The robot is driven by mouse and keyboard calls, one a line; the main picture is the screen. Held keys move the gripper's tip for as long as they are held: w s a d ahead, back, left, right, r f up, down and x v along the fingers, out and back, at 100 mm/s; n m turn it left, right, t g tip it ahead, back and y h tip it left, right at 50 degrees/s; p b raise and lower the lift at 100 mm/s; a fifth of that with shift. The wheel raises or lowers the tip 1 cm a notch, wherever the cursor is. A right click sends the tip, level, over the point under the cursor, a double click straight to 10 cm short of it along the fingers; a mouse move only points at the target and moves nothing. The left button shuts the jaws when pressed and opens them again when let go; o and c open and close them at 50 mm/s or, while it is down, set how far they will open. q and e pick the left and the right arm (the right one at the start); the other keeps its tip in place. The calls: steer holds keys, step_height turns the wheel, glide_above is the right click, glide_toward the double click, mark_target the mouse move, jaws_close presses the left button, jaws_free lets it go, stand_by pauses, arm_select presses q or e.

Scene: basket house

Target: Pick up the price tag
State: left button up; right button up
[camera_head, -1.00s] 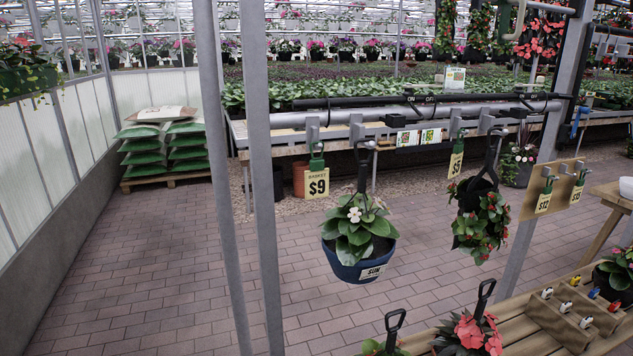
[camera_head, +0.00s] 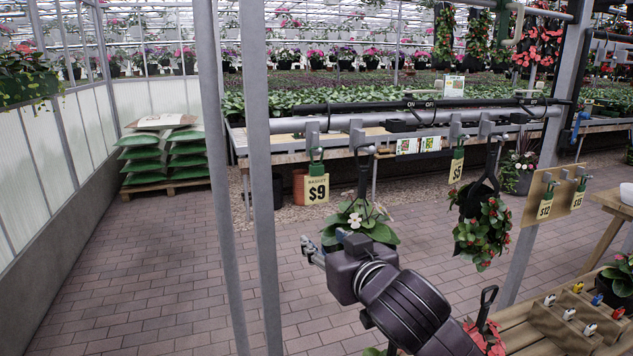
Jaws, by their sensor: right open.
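Several price tags hang in view. A yellow $9 tag (camera_head: 316,188) with a green top hangs from the rail at centre. A $5 tag (camera_head: 456,168) hangs further right on the same rail. A $12 tag (camera_head: 545,207) and another tag (camera_head: 579,199) hang on a wooden board. My right gripper (camera_head: 309,247) is open, below the $9 tag and apart from it in the picture, with no tag in it. My left gripper is not in view.
A hanging red-flowered basket (camera_head: 482,232) is right of my arm. Grey posts (camera_head: 257,150) stand left of the $9 tag. A wooden bench (camera_head: 540,325) with small coloured pieces is at lower right. Green sacks (camera_head: 160,157) lie stacked at left. The paved floor at left is clear.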

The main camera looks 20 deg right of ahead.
mark_target(317, 164)
step_height(317, 164, up, 12)
steer(key=w+t, duration=0.1)
steer(key=t, duration=0.2)
steer(key=w, duration=0.2)
steer(key=w+p, duration=0.1)
steer(key=w, duration=0.1)
steer(key=w+d+p, duration=0.1)
steer(key=w, duration=0.2)
steer(key=shift+r, duration=0.4)
steer(key=shift+w+a+f, duration=0.15)
steer(key=shift+w, duration=0.35)
steer(key=c, duration=1)
